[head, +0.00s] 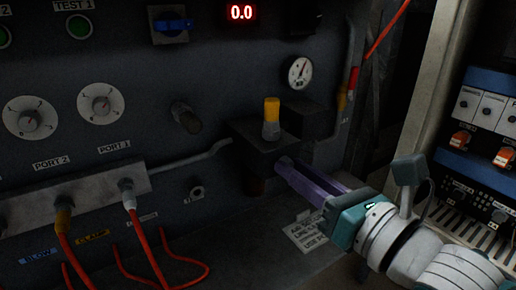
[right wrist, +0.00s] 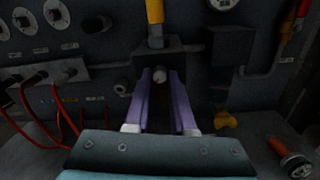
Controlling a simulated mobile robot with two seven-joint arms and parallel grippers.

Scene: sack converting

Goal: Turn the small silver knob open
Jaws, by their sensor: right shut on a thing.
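The small silver knob (right wrist: 159,74) sits on the front of a dark valve block (head: 258,134) under a yellow-handled lever (head: 271,119). My right gripper (head: 285,165) reaches in from the lower right with its purple fingers at the knob. In the right wrist view, the two fingertips (right wrist: 159,80) are on either side of the knob, shut on it. The fingers hide most of the knob in the head view. The yellow lever stands upright. My left gripper is not in view.
A round gauge (head: 299,72) is above the block, and a red display (head: 241,12) reads 0.0. Red hoses (head: 147,245) hang from the port manifold at left. In the right wrist view, a yellow piece (right wrist: 227,119) and a dark cylinder (right wrist: 297,165) lie at right.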

